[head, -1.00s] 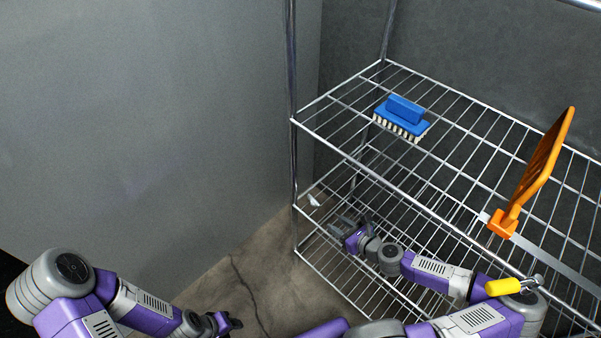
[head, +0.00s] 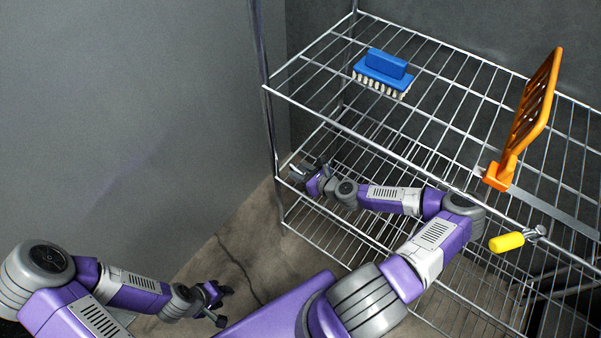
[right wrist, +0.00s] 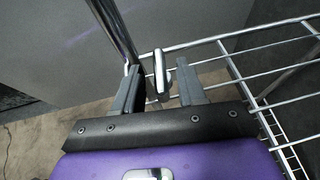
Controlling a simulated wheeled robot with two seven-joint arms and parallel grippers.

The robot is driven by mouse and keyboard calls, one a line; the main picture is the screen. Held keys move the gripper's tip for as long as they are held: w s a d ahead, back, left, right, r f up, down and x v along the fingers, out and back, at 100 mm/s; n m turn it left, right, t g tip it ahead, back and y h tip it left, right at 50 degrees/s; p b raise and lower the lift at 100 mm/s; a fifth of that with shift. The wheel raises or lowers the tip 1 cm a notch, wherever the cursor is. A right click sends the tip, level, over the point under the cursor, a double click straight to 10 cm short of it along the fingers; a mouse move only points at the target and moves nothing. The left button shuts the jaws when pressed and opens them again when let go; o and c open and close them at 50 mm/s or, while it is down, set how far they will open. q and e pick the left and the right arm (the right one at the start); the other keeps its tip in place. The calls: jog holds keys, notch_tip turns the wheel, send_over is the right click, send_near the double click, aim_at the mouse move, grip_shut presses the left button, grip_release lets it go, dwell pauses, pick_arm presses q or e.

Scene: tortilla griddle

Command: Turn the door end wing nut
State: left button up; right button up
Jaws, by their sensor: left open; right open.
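A small silver upright piece that looks like the wing nut (right wrist: 160,74) shows in the right wrist view, near the shelf corner and post. My right gripper (right wrist: 158,80) is open, with one finger on each side of the wing nut and visible gaps on both sides. My left gripper (head: 224,304) is open and empty, low over the floor, away from the rack.
The wire rack's post (head: 266,100) stands close to my right gripper. A blue brush (head: 385,72) lies on the upper shelf (head: 440,118). An orange slotted turner (head: 530,115) and a yellow-handled tool (head: 508,242) are on the right. The floor (head: 205,265) at left is open.

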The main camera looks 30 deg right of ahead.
jog(key=shift+c, duration=0.4)
grip_shut()
